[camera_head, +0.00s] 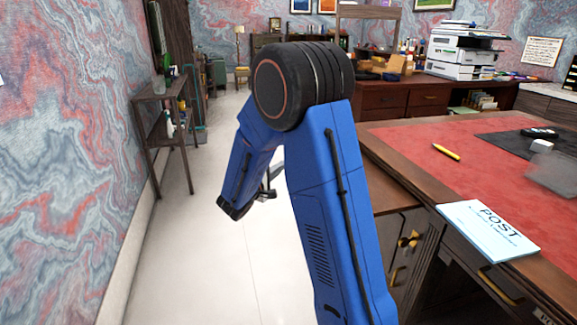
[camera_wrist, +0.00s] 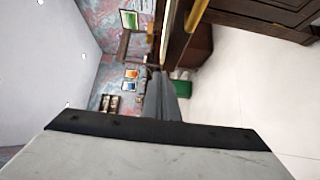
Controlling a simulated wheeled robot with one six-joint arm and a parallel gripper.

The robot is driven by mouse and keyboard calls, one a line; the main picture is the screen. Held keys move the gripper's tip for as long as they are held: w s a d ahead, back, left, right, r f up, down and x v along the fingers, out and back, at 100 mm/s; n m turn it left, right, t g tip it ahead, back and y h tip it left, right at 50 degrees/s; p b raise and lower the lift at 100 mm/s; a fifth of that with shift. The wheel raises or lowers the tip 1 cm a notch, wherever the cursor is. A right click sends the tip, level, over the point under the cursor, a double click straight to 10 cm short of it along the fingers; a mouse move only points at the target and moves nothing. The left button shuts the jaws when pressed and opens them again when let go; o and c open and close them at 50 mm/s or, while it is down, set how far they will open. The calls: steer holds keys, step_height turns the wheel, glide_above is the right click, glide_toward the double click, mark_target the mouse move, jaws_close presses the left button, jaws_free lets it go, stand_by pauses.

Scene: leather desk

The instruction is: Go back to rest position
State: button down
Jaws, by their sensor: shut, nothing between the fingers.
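My blue arm (camera_head: 325,190) is folded up in front of the head camera, its black joint at the top and its forearm hanging down on the left. My gripper (camera_wrist: 161,75) shows in the wrist view as two grey fingers pressed together with nothing between them. In the head view only a dark bit of it (camera_head: 268,192) shows behind the forearm, and the rest is hidden. It is over the pale floor (camera_head: 195,250), left of the desk, touching nothing that I can see.
The red leather-topped desk (camera_head: 400,140) stands at the right, with a yellow marker (camera_head: 446,152), a pale blue POST booklet (camera_head: 488,230) and a dark mat (camera_head: 520,146) on it. A narrow shelf (camera_head: 160,98) stands along the left wall. The floor between is clear.

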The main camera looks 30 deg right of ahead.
steer(key=v, duration=0.7)
steer(key=shift+r, duration=0.1)
steer(key=s+d+r+m+g+y, duration=0.1)
steer(key=s+d+m+g+y, duration=0.2)
steer(key=s, duration=0.9)
steer(key=s+d+m+g+y, duration=0.1)
steer(key=s+m+g+y, duration=0.3)
steer(key=s, duration=0.8)
steer(key=s+a+n+t+y, duration=0.1)
steer(key=s+a+t+y, duration=0.2)
steer(key=s+a+y, duration=0.5)
steer(key=s+a+r, duration=0.1)
steer(key=s+a, duration=0.5)
steer(key=a, duration=0.1)
steer(key=shift+a+y, duration=0.2)
steer(key=shift+y, duration=0.2)
